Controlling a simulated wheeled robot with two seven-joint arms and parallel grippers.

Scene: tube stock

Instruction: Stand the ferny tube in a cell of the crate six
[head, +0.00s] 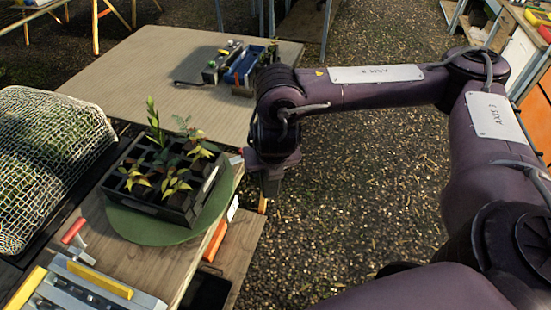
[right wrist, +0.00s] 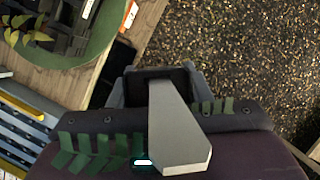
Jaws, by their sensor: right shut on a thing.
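The dark crate (head: 175,213) with square cells stands on a round green mat (head: 150,234) at the right end of the wooden bench. Several cells hold leafy seedlings; others, mostly toward the front, look dark and empty. I cannot read a number on it. My right gripper (head: 271,185) is just right of the crate, beyond the bench edge. My left gripper is not in view.
A mesh-covered tray (head: 45,165) stands left of the crate. A red-handled tool (head: 75,232) and a grey case with yellow bars (head: 85,285) lie in front. A second table (head: 150,60) behind carries a blue toolbox (head: 245,65).

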